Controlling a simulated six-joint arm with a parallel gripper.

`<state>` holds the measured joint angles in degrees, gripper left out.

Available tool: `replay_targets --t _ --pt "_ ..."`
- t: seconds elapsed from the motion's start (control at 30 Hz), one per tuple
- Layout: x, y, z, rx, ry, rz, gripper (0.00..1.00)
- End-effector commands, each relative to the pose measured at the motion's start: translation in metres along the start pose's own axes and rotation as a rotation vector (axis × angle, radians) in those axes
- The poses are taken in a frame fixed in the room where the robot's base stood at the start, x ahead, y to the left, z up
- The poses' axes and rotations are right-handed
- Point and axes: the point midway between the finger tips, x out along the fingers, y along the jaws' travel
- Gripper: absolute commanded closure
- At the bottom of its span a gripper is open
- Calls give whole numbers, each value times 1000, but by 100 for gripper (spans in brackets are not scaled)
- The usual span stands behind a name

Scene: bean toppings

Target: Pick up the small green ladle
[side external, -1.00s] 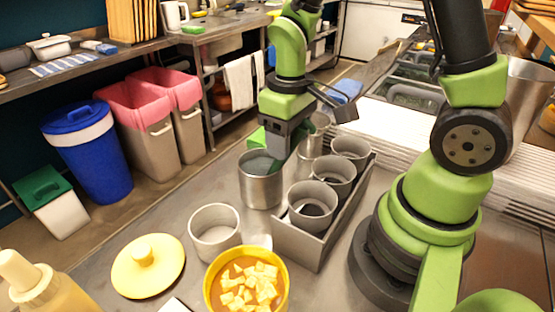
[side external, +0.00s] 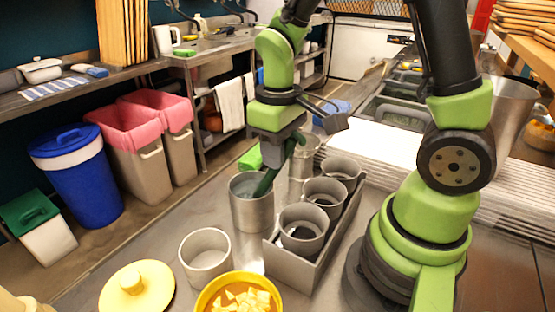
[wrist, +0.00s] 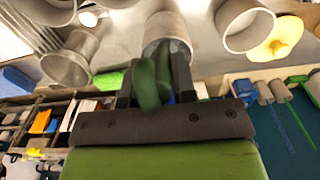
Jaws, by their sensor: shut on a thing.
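The small green ladle (side external: 266,183) shows as a dark green handle slanting down from my gripper (side external: 287,152) into a tall grey metal pot (side external: 252,213). Its lower end is hidden by or inside the pot. In the wrist view my gripper (wrist: 153,85) has its dark fingers either side of the green ladle handle (wrist: 149,83), shut on it. The same metal pot (wrist: 160,27) lies beyond the fingertips there.
A grey tray (side external: 309,258) with several metal cups stands right of the pot. A white-grey cup (side external: 206,262), a yellow lid (side external: 137,292) and a yellow bowl (side external: 209,301) with pale cubes stand in front. Another metal pot (side external: 301,165) is behind.

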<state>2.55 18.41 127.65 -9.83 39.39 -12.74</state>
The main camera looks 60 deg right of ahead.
Motion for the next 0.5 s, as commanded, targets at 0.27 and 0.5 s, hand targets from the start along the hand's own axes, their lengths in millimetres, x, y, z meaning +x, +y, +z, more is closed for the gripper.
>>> replay_targets --t 0.27,0.5 --pt "-40 0 -1 0 7 1 100" --pt "-66 0 -1 -2 5 2 100"
